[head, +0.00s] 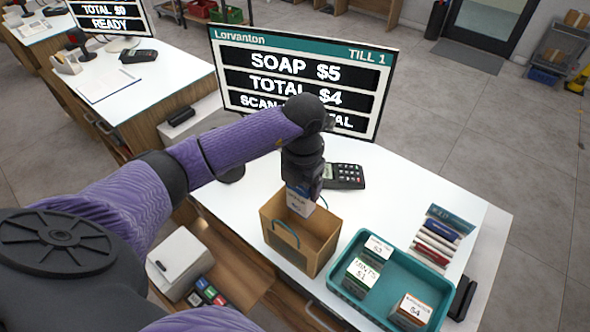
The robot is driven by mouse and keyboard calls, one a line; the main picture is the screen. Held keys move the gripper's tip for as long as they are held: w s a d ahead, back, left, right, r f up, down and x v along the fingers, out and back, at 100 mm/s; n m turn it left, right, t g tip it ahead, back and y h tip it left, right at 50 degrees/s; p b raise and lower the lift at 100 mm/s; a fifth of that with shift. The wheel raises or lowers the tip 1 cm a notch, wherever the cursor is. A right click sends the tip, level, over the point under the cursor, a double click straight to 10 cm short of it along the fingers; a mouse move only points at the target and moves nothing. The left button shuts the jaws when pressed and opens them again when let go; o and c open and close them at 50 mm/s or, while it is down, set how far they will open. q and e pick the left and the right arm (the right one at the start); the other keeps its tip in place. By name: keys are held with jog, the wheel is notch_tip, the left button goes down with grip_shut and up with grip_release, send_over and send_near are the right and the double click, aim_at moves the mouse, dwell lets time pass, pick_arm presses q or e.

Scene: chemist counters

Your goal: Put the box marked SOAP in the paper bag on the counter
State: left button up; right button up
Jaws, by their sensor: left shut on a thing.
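My left gripper (303,187) points down over the open paper bag (292,250), which stands on the white counter. It is shut on a small box with a white label (299,203). The label's print is too small to read surely. The brown bag has blue handles. My right gripper is not in view.
A teal tray (338,287) right of the bag holds several labelled boxes. A till screen (300,80) reads SOAP $5 and TOTAL $4, partly hidden by my arm. A card terminal (345,176) lies behind the bag.

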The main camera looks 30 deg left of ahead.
pick_arm(q)
notch_tip(320, 180, down, 13)
jog(key=b, duration=1)
jog(key=shift+r, duration=0.2)
jog(key=shift+s, duration=0.1)
jog(key=o, duration=1.2)
jog(key=shift+c, duration=0.2)
notch_tip(320, 180, up, 10)
jog(key=shift+r, duration=0.1)
notch_tip(320, 180, up, 7)
jog(key=p, duration=0.6)
